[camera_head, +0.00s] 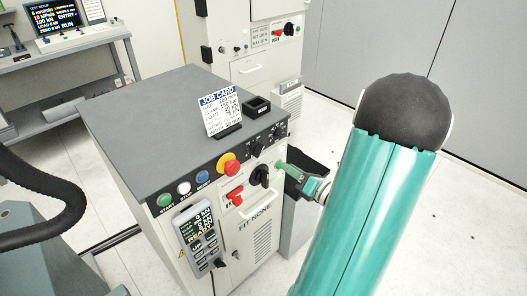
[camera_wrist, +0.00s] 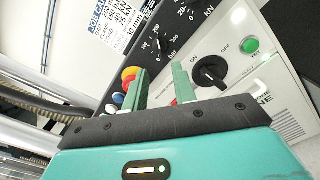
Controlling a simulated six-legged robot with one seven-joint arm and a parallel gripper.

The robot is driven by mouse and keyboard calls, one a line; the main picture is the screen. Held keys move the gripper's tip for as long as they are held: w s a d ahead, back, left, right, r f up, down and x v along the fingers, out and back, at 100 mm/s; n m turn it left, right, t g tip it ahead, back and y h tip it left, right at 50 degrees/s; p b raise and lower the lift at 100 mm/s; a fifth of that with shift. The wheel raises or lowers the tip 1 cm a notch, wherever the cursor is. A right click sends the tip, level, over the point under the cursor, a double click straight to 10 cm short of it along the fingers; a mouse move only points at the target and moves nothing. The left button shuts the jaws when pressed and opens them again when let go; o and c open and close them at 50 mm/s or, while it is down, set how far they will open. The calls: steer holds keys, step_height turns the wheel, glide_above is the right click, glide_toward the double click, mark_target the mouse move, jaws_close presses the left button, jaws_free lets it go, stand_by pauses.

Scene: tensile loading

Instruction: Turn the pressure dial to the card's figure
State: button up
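The pressure dial (camera_wrist: 160,44) is a small black knob with a white scale marked "bar" on the dark panel strip. In the head view it appears to be the left knob (camera_head: 257,150) of the strip's two, small there. The job card (camera_head: 217,110) stands on the cabinet top; it also shows in the wrist view (camera_wrist: 107,22), where I cannot read its bar figure surely. My gripper (camera_wrist: 161,84) is open and empty, its two green fingers apart. In the head view my gripper (camera_head: 281,166) is at the cabinet's front right, beside the black switch. The fingers appear clear of the dial.
A second dial (camera_wrist: 190,14) marked "kN" sits beside the pressure dial. A black OFF/ON rotary switch (camera_wrist: 210,71) and a green button (camera_wrist: 252,45) are close to the fingers. A red-and-yellow emergency stop (camera_head: 228,164) protrudes from the panel. A pendant (camera_head: 197,238) hangs on the front.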

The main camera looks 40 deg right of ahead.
mark_target(257, 150)
steer(key=w, duration=1.1)
steer(key=shift+w+a, duration=0.2)
steer(key=shift+w, duration=0.1)
jaws_close()
